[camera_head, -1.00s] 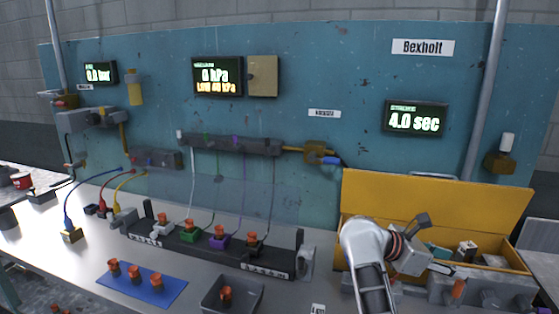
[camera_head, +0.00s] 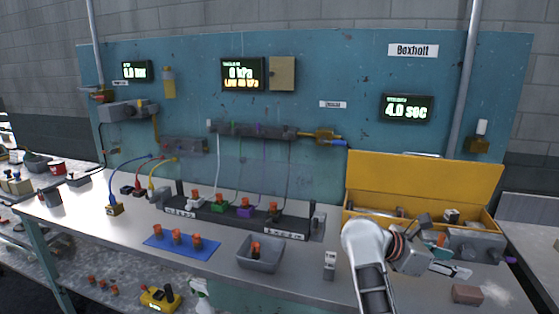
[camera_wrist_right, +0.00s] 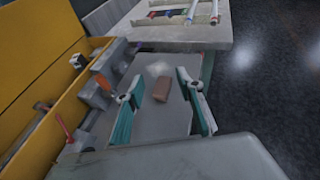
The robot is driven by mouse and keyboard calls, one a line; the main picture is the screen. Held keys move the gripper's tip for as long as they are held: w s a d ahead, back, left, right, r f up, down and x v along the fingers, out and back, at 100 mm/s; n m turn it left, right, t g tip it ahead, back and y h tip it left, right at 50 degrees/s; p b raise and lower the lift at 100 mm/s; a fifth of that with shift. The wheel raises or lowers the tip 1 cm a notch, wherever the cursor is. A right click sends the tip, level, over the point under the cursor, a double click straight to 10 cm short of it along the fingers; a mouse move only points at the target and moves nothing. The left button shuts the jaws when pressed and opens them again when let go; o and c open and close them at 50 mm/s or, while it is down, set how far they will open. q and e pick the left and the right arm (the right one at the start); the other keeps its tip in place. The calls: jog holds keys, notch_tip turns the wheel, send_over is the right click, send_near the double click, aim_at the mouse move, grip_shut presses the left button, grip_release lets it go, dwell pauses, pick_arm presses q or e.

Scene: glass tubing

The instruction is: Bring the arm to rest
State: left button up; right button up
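My right arm comes in from the lower right in the head view. Its gripper (camera_head: 442,262) is above the right part of the bench (camera_head: 410,291), near the yellow box. In the right wrist view the two teal-padded fingers of this gripper (camera_wrist_right: 162,98) stand wide apart with nothing held between them. A brown block (camera_wrist_right: 162,89) lies on the bench beyond the fingers, and it also shows in the head view (camera_head: 467,294). My left arm and gripper are not in view.
The open yellow box (camera_head: 425,180) with grey parts is close to the right gripper. A black rack (camera_head: 243,220) with orange-topped pieces, a blue mat (camera_head: 181,246) and a grey bin (camera_head: 262,252) lie left. A dark floor (camera_wrist_right: 275,80) shows right in the wrist view.

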jog(key=s+d+r+n+t+h, duration=0.3)
jog(key=r+n+t+h, duration=0.15)
jog(key=n+h, duration=0.4)
jog(key=a+f+n+t+y, duration=0.3)
jog(key=a+n+t+y, duration=0.5)
jog(key=n, duration=0.7)
jog(key=a+f+n+t+y, duration=0.4)
jog(key=a+n+t+y, duration=0.25)
jog(key=n+t, duration=0.55)
jog(key=s+a+f+n+g+y, duration=0.3)
jog(key=f+n, duration=0.3)
jog(key=f, duration=0.3)
jog(key=s+a+f+n+g+y, duration=0.3)
jog(key=s+f+n+g+y, duration=0.1)
jog(key=s+f+n+g, duration=0.1)
jog(key=s+a+f+n+g+y, duration=0.3)
jog(key=f+n, duration=0.5)
jog(key=f, duration=0.4)
jog(key=s+g, duration=0.1)
jog(key=s, duration=0.1)
jog(key=shift+s+f+y, duration=0.35)
jog(key=shift+s+y, duration=0.05)
jog(key=shift+o, duration=0.5)
jog(key=s+f+n+g, duration=0.3)
jog(key=s+f, duration=0.2)
jog(key=s, duration=0.1)
jog(key=shift+s+d+f+h, duration=0.25)
jog(key=shift+d+f+h, duration=0.1)
jog(key=shift+d, duration=0.1)
